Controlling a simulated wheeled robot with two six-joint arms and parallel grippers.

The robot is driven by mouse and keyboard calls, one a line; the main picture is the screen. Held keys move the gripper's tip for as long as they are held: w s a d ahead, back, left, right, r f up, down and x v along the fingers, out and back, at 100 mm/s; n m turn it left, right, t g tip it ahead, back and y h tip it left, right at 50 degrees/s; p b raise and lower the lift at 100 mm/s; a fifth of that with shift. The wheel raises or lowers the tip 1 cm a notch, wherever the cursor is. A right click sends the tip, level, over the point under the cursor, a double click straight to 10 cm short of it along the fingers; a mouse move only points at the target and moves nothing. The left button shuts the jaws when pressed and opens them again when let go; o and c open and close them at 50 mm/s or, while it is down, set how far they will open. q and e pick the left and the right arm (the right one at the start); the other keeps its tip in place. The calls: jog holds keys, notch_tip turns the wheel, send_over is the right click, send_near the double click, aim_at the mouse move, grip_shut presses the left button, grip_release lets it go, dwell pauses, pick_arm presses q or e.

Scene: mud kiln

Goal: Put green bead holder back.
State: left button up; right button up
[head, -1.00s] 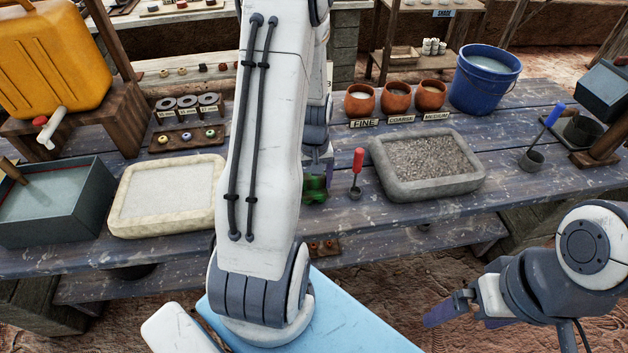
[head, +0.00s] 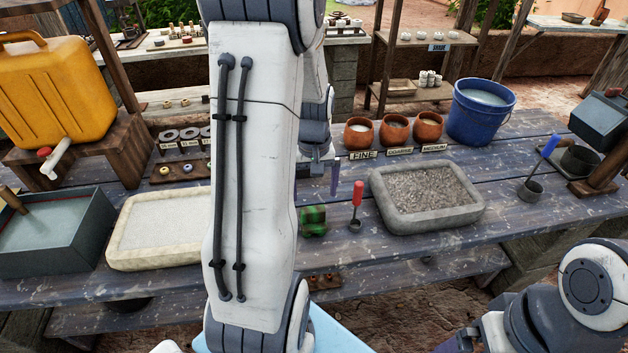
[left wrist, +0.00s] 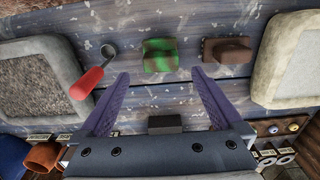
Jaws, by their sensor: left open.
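The green bead holder (head: 313,222), a small green block with darker marks, sits on the plank table left of the red-handled scoop (head: 357,198). In the left wrist view the holder (left wrist: 160,54) lies just beyond the fingertips, centred between them. My left gripper (left wrist: 160,74) is open with nothing between its purple fingers. In the head view the left gripper (head: 334,178) is partly hidden by my arm and shows above and behind the holder. My right gripper (head: 446,345) is cut off at the lower edge, so its jaws cannot be judged.
A brown block (left wrist: 227,50) lies beside the holder. A dark block (left wrist: 165,123) shows between the fingers' bases. A gravel tray (head: 470,212) stands right, a pale tray (head: 125,262) left. Behind are clay pots (head: 395,130), a blue bucket (head: 481,115) and a bead rack (head: 180,172).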

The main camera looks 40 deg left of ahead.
aim_at(314, 212)
pick_arm(q)
notch_tip(314, 212, up, 3)
jog(key=shift+f, duration=0.15)
notch_tip(314, 212, down, 12)
jog(key=shift+r, duration=1.4)
